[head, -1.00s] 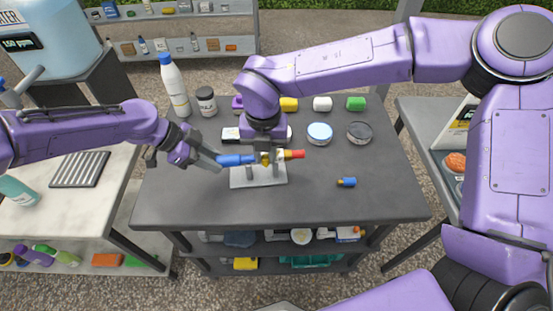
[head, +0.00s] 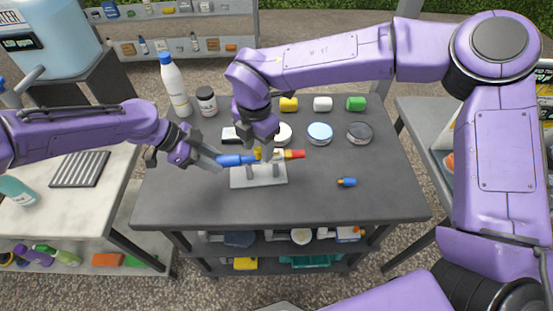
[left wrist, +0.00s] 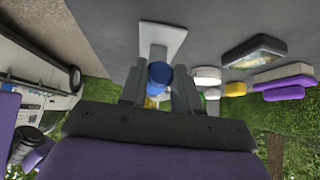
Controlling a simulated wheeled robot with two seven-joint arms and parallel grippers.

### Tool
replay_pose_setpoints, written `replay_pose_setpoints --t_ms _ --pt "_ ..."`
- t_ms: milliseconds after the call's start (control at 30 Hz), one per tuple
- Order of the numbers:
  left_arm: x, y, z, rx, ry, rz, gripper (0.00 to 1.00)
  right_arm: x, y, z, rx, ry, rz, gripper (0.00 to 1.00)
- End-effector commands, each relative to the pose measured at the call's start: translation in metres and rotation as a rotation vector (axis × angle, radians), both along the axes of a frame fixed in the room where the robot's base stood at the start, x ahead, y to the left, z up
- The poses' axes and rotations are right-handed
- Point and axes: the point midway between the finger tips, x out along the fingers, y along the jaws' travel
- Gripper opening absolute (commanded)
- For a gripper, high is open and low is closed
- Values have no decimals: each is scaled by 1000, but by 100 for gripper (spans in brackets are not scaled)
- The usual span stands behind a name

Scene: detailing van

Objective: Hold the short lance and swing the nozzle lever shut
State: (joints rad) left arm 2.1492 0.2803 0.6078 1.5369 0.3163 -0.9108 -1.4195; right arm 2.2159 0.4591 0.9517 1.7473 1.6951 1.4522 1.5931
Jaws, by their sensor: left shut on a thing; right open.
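The short lance lies level on a grey stand (head: 243,179) on the dark table. It has a blue grip (head: 230,160), a yellow middle part (head: 257,153) and a red tip (head: 295,154). My left gripper (head: 214,160) is shut on the blue grip from the left. The blue end also shows between its fingers in the left wrist view (left wrist: 159,74). My right gripper (head: 265,148) is open just above the yellow middle of the lance. The nozzle lever is not clearly visible; my right gripper may cover it.
A blue-and-orange fitting (head: 347,182) lies on the table at right. A white bottle (head: 174,86), a dark jar (head: 206,101), round tins (head: 320,133) and coloured blocks (head: 356,103) stand along the back. The table's front is clear.

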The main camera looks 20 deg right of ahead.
Motion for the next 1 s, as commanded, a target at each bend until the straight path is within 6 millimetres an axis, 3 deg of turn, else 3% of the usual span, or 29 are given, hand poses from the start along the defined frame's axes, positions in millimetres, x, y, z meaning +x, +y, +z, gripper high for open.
replay_pose_setpoints --t_ms 33,400,500,667,1000 --pt "-3 2 -7 9 9 -6 0 1 0 6 1 -4 -1 52" --pt "-3 2 -7 9 8 -6 0 -1 0 93 2 -6 -3 52" --pt "-3 2 -7 9 8 -6 0 -2 1 108 1 -5 -1 52" --pt "-3 2 -7 9 8 -6 0 -3 0 117 1 -3 0 52" --pt "-3 2 -6 9 7 -5 0 -2 0 117 1 -3 0 52"
